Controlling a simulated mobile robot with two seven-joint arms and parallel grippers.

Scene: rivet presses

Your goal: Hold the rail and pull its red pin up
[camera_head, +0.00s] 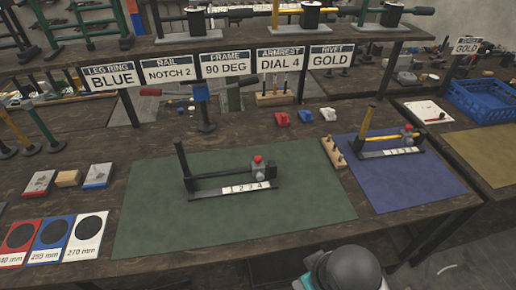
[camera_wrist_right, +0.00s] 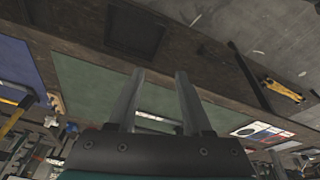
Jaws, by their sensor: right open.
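A dark rail (camera_head: 215,182) with an upright post at its left end lies on the green mat (camera_head: 150,225) in the head view. A white strip (camera_head: 243,187) numbered 1 to 4 runs along its front. A grey block (camera_head: 258,171) near the rail's right end carries the red pin (camera_head: 257,159). My right gripper (camera_wrist_right: 160,74) is open and empty in the right wrist view, over the green mat (camera_wrist_right: 85,80). A pale strip, probably the rail's, shows between and behind its fingers. The red pin cannot be made out there. My left gripper is not in view.
A similar rail (camera_head: 385,153) with a yellow post stands on the blue mat (camera_head: 390,190) at right. A wooden peg block (camera_head: 333,152) sits between the mats. Signs, including the RAIL sign (camera_head: 168,69), stand behind. Coloured cards (camera_head: 52,240) lie at left.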

